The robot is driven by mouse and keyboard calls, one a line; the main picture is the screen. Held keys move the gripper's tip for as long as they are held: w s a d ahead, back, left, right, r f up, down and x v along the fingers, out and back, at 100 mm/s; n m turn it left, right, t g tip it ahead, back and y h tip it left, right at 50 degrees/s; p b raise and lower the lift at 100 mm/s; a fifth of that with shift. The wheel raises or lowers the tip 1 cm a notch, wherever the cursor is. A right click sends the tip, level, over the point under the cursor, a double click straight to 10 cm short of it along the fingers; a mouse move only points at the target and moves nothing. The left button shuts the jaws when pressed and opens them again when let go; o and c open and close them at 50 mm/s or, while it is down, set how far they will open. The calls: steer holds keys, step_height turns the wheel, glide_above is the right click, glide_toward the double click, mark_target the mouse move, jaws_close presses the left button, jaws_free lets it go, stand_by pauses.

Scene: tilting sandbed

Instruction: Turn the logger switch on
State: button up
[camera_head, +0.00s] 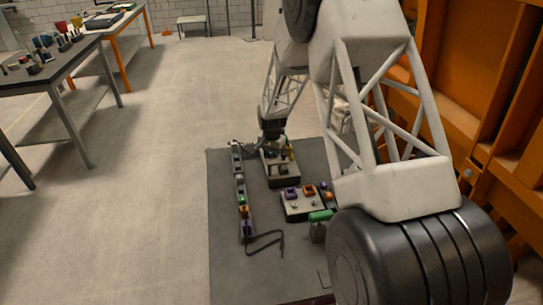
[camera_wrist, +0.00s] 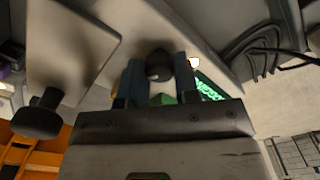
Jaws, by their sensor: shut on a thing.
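My gripper (camera_head: 273,136) reaches down over a box with a pale top (camera_head: 281,170) at the back of the grey mat. In the wrist view my gripper (camera_wrist: 156,75) has its two blue-grey fingers closed around a dark rounded knob, which looks like the logger switch (camera_wrist: 158,62). The knob stands up from a light panel (camera_wrist: 110,25). A lit green display (camera_wrist: 207,90) and a small glowing lamp (camera_wrist: 193,62) show just right of the fingers. The base of the knob and its exact setting are hidden.
A second box with purple and orange parts (camera_head: 301,202) stands nearer on the mat (camera_head: 225,270). A narrow rail with small parts (camera_head: 239,190) lies to the left, with a loose black cable (camera_head: 265,240). Another black knob (camera_wrist: 40,115) shows at the wrist view's left.

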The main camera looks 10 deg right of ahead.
steer(key=o, duration=0.9)
steer(key=shift+o, duration=0.2)
steer(key=shift+r, duration=3.95)
